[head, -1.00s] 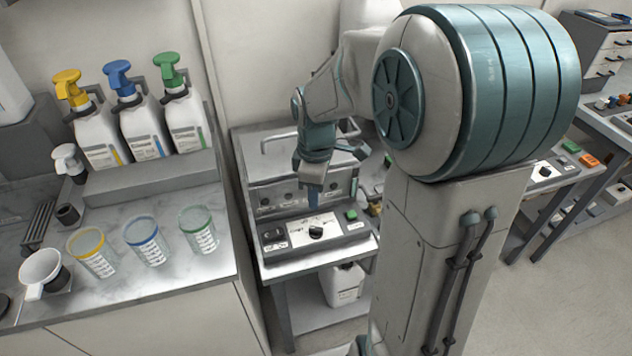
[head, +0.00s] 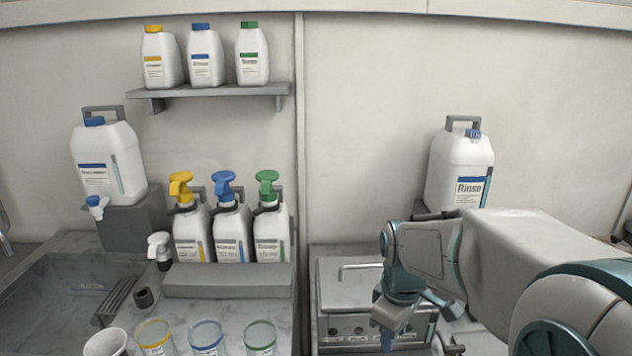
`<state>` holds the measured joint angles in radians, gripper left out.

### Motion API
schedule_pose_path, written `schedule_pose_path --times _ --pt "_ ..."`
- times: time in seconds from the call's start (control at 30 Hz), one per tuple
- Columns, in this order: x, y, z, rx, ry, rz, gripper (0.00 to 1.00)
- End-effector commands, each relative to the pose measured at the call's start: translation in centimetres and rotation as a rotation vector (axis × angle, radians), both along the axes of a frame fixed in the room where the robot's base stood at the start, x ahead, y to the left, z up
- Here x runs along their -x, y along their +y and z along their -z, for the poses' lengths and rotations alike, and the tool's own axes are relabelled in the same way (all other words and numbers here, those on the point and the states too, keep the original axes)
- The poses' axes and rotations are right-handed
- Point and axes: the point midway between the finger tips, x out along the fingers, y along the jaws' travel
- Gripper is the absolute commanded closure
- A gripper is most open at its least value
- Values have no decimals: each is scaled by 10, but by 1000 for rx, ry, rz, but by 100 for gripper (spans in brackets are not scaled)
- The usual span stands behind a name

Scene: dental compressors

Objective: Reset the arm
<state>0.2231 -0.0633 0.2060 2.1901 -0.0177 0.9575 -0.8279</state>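In the head view my arm comes in from the lower right. My gripper (head: 410,334) hangs from its end, pointing down, in front of the grey metal unit (head: 345,290) with a bar handle and round knobs. Its two blue fingers look spread apart, and I see nothing between them. The fingertips are near the bottom of the picture, and their gap to the unit is hard to judge.
A Rinse jug (head: 460,175) stands behind my arm. Pump bottles with yellow (head: 190,235), blue (head: 230,235) and green (head: 270,235) heads stand left, behind several cups. A wall shelf (head: 215,91) holds three bottles. The wall above my arm is clear.

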Motion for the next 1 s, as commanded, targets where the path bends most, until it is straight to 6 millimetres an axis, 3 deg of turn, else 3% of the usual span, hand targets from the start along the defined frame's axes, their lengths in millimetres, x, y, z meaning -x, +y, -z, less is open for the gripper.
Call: schedule_pose_path --times 0.2,0.43,0.6,1.0 --pt "59 6 -19 -33 -119 401 65" --pt "100 9 -21 -120 -189 716 65" --pt "111 9 -19 -153 -200 809 65" --pt "111 9 -19 -154 -201 816 65"
